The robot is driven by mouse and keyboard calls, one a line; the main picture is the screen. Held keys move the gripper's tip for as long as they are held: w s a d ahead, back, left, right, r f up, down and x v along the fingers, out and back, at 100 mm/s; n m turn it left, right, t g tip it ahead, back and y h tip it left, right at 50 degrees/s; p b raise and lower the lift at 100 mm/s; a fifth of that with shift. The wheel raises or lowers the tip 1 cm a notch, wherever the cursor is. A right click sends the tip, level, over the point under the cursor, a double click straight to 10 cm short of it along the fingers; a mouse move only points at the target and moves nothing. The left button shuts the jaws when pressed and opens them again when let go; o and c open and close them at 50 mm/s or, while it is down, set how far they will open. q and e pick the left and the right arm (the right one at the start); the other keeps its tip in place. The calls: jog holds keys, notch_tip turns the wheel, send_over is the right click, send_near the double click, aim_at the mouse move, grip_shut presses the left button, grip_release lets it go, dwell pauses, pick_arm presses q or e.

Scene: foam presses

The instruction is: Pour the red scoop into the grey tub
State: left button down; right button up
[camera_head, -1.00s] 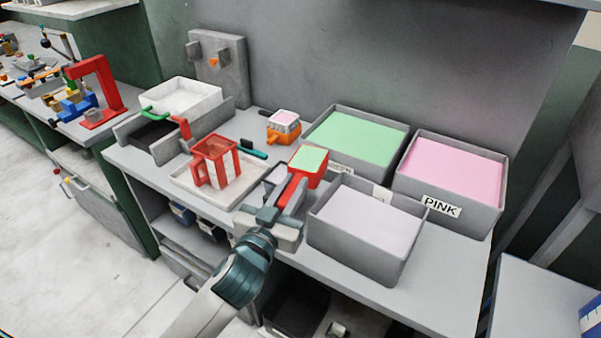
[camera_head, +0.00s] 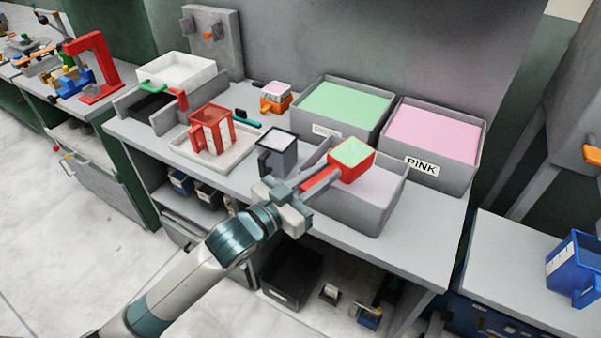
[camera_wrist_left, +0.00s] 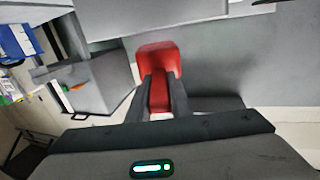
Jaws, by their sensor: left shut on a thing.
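The red scoop (camera_head: 368,166) holds pale green material and looks about level. My left gripper (camera_head: 304,190) is shut on its handle and holds it over the near grey tub (camera_head: 350,218), which has pale lilac-white contents. The scoop hides part of that tub's back edge and contents. In the left wrist view the red scoop (camera_wrist_left: 158,58) shows beyond the two fingers of my left gripper (camera_wrist_left: 160,88), its handle between them. My right gripper is not in view.
Behind stand a grey tub of green material (camera_head: 345,108) and one labelled PINK (camera_head: 432,135). A grey handled jug (camera_head: 278,152) stands left of the near tub. A blue container (camera_head: 575,265) is far right.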

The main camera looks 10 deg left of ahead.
pick_arm(q)
jog(key=d+m+g+h, duration=0.1)
jog(key=d+r+g+h, duration=0.1)
jog(key=w+d+r+m+h, duration=0.1)
jog(key=d, duration=0.1)
jog(key=shift+m+g+h+p, duration=0.3)
jog(key=shift+g+p, duration=0.1)
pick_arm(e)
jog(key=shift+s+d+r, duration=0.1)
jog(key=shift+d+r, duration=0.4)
pick_arm(q)
jog(key=shift+s+f, duration=0.1)
jog(key=shift+f, duration=0.05)
